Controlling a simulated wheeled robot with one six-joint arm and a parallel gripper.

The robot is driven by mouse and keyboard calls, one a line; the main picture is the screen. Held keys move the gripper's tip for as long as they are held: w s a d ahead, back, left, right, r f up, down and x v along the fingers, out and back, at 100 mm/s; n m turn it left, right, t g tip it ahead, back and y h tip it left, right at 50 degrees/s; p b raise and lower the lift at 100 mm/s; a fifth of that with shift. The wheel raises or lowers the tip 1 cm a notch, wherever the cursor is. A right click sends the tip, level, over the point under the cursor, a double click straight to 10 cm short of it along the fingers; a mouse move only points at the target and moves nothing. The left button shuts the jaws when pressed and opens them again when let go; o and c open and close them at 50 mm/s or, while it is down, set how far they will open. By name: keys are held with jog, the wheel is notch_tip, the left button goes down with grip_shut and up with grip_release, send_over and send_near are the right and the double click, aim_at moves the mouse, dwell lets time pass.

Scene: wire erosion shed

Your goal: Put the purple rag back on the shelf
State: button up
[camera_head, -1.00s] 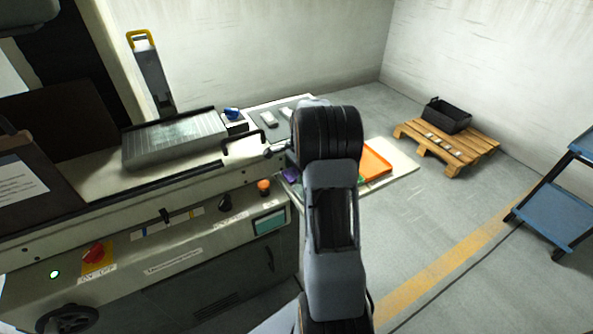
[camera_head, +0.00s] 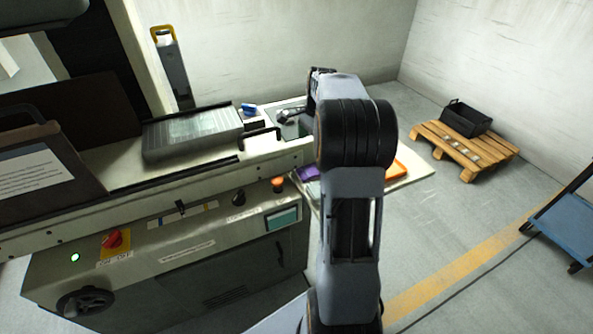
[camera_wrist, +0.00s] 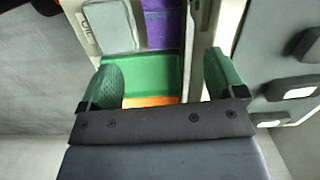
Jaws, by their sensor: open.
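The purple rag (camera_head: 308,173) lies beside the machine's right end, partly hidden by my arm. It also shows in the wrist view (camera_wrist: 163,25) at the top middle, beyond the fingers. A green flat thing (camera_wrist: 155,75) and an orange one (camera_wrist: 150,102) line up with it toward my gripper. My gripper (camera_wrist: 162,82) is open, its two green-padded fingers apart, with nothing held between them. The rag is ahead of the fingertips, not between them. My arm hides most of the pale board (camera_head: 418,175) near the rag. I cannot tell which surface is the shelf.
The machine bench (camera_head: 190,215) fills the left. An orange tray (camera_head: 399,171) shows right of my arm. A wooden pallet (camera_head: 462,150) with a black crate (camera_head: 467,118) stands at the back right. A blue cart (camera_head: 570,222) is at the right edge.

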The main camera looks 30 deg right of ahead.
jog(key=s+a+r+n+t+h, duration=0.1)
jog(key=s+a+r+n, duration=0.1)
jog(key=s+a+n, duration=0.3)
jog(key=a+r+n, duration=0.1)
jog(key=a+n, duration=0.1)
jog(key=a, duration=0.6)
jog(key=s+a+f+n+t, duration=0.2)
jog(key=s+a+f+n, duration=0.1)
jog(key=s+a+n, duration=0.7)
jog(key=shift+s+f+n, duration=0.25)
jog(key=shift+s+n, duration=0.45)
jog(key=shift+s, duration=0.45)
notch_tip(320, 180, up, 7)
jog(key=p, duration=0.6)
jog(key=shift+s+a+r, duration=0.1)
jog(key=shift+c, duration=0.2)
